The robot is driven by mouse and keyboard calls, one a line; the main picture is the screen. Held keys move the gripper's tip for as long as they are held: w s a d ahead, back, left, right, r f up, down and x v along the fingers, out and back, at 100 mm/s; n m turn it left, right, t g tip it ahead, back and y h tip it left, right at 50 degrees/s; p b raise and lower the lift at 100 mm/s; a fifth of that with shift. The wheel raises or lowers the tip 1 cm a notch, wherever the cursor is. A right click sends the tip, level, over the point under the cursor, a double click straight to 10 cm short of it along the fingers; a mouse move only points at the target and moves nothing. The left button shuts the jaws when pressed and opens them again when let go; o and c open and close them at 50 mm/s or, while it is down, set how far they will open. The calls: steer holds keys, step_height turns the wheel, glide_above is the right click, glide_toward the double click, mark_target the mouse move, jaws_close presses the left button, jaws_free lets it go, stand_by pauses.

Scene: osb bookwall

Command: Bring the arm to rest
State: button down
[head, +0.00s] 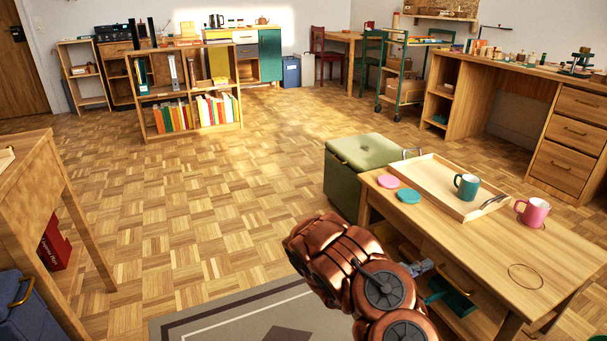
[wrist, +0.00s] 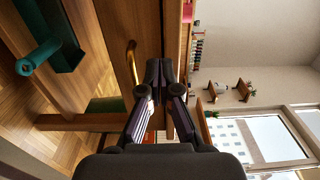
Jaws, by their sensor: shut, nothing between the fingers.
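My arm (head: 350,275), copper-coloured, reaches up from the bottom of the head view and bends in front of the low wooden table (head: 560,275). My gripper (wrist: 161,72) shows in the wrist view with its dark fingers together and nothing between them. It is close to the table's front, beside the brass drawer handle (wrist: 131,62); I cannot tell whether it touches anything. In the head view my arm hides most of the gripper.
Parquet floor (head: 200,230) is open to the left.

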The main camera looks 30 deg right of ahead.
steer(key=s+a+r+m+g+p, duration=0.15)
steer(key=r+m+p, duration=0.3)
steer(key=r, duration=0.55)
steer(key=s+a+r+m+g+p, duration=0.1)
steer(key=s+r+m+g+p, duration=0.3)
steer(key=r, duration=0.6)
steer(key=s+a+r+m+g+y+p, duration=0.1)
steer(key=s+a+r+m+y+p, duration=0.3)
steer(key=a+r+m+p, duration=0.5)
steer(key=s+a+r+m+g+y+p, duration=0.1)
steer(key=s+a+r+m+y+p, duration=0.45)
steer(key=r, duration=0.75)
steer(key=a+r+m+t+y+p, duration=0.2)
steer(key=a+r+p, duration=0.4)
steer(key=a, duration=0.5)
steer(key=s+a+r+m+t+y+p, duration=0.1)
steer(key=a+r+m+t+y+p, duration=0.2)
steer(key=a, duration=0.8)
steer(key=a+r+m+t+y+p, duration=0.3)
steer(key=a+r+m+p, duration=0.3)
steer(key=a+r+p, duration=0.3)
steer(key=shift+s+a+r, duration=0.3)
steer(key=shift+s+a, duration=0.1)
steer(key=shift+a, duration=0.75)
